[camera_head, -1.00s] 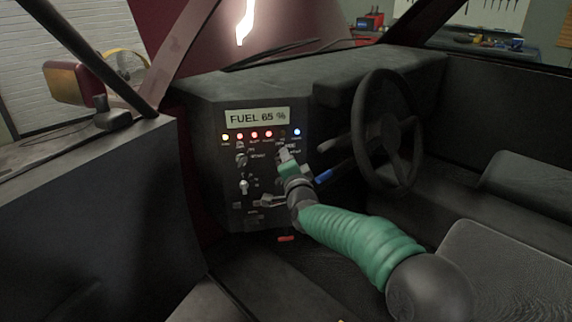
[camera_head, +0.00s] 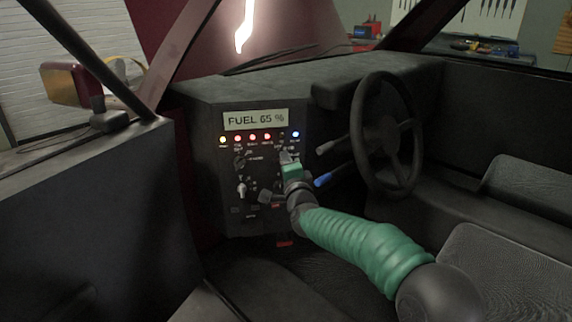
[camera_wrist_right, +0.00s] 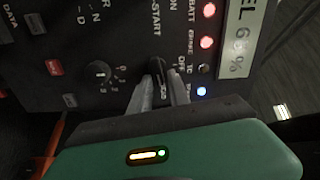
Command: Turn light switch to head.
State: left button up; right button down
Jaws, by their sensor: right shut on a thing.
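The dashboard panel (camera_head: 228,185) carries a "FUEL 65 %" display, a row of small lamps, and several switches and knobs. My right gripper (camera_head: 286,157) is at the panel's upper right, below the lamps. In the right wrist view, my right gripper (camera_wrist_right: 160,88) is shut on a black rotary knob (camera_wrist_right: 157,68), a finger on each side. Lettering around the knob is partly hidden; "START", "ON" and "OFF" can be made out nearby. I cannot tell which knob is the light switch. My left gripper is not in view.
Another black knob (camera_wrist_right: 100,72) sits beside the gripped one. The car door (camera_head: 95,215) is at the left.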

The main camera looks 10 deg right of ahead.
jog(key=c, duration=1.6)
grip_release()
jog(key=shift+f, duration=0.35)
jog(key=shift+o, duration=0.6)
jog(key=shift+d+r, duration=0.1)
jog(key=shift+r, duration=0.05)
jog(key=s+p, duration=0.3)
jog(key=s, duration=1.4)
jog(key=shift+d, duration=0.1)
